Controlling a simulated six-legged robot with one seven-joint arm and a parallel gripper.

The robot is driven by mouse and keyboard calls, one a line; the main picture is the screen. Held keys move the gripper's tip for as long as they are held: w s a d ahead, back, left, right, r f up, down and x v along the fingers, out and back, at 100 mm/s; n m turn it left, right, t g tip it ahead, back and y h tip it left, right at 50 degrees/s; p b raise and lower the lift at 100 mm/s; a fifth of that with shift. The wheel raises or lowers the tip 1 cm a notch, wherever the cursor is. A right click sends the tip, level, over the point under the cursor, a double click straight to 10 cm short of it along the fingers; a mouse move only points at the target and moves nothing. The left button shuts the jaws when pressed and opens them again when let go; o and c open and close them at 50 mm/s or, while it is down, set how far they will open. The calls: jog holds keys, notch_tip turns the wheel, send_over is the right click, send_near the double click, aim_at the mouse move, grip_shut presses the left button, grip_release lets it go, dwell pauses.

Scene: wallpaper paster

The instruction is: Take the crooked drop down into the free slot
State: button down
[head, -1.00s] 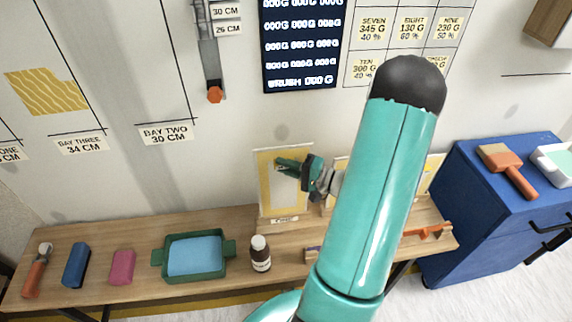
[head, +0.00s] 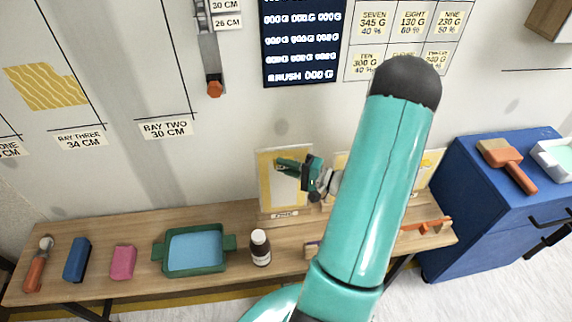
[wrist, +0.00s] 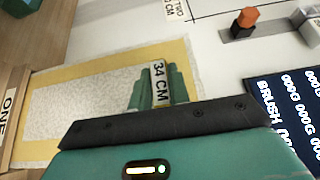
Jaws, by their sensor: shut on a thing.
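My gripper (head: 290,165) is at the upper part of a pale, yellow-bordered panel (head: 266,197), which stands at the back of the workbench. What the tag is fixed to is hidden by the fingers. The speckled panel (wrist: 65,110) lies behind the fingers, and a wooden end marked ONE (wrist: 8,105) is at its left. More yellow-edged panels (head: 432,162) show to the right, partly behind my arm. I cannot tell which slot is free.
A blue cabinet (head: 470,220) with a brush (head: 508,168) stands right. A yellow patterned piece (head: 45,87) is on the wall.

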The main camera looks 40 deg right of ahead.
jog(key=shift+f, duration=0.5)
jog(key=c, duration=1.3)
grip_release()
jog(key=shift+o, duration=0.2)
jog(key=v, duration=1.3)
jog(key=shift+s+d, duration=0.15)
jog(key=shift+s, duration=0.2)
